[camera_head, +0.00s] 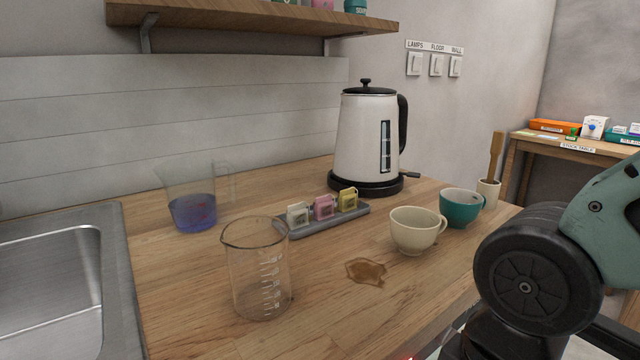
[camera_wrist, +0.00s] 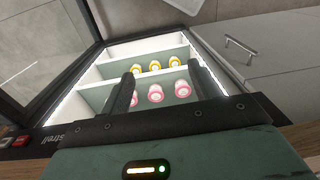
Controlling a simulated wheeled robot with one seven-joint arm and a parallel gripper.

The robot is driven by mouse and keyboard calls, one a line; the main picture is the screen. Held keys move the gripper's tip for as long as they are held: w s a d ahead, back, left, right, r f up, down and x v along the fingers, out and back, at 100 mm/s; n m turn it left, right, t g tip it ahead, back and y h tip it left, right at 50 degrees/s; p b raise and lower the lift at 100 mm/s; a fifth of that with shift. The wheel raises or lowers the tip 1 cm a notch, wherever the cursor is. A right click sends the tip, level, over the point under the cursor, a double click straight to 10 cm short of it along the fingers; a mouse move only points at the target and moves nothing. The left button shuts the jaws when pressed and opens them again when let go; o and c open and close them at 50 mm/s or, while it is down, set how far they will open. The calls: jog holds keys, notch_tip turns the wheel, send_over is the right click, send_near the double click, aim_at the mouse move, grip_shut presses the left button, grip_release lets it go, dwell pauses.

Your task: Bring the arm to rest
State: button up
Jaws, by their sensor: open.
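My gripper (camera_wrist: 160,69) shows in the wrist view with its two dark fingers spread apart and nothing between them. It points toward a lit white cabinet (camera_wrist: 92,72) with shelves. A row of yellow-topped items (camera_wrist: 154,66) stands on one shelf, and pink-topped items (camera_wrist: 155,94) stand on a nearer one. The fingers overlap this view of the shelves; I cannot tell how far apart they are in depth. In the head view only part of my arm shows, at the lower right; the gripper is outside that view.
The wooden counter (camera_head: 190,290) holds a glass beaker (camera_head: 258,285), a jug of blue liquid (camera_head: 192,210), a kettle (camera_head: 362,145), a cream cup (camera_head: 412,235), a teal cup (camera_head: 458,208) and a brown spill (camera_head: 366,271). A steel sink (camera_head: 122,270) is left. A drawer handle (camera_wrist: 240,50) shows beside the cabinet.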

notch_tip(320, 180, up, 19)
jog(key=p, duration=1.7)
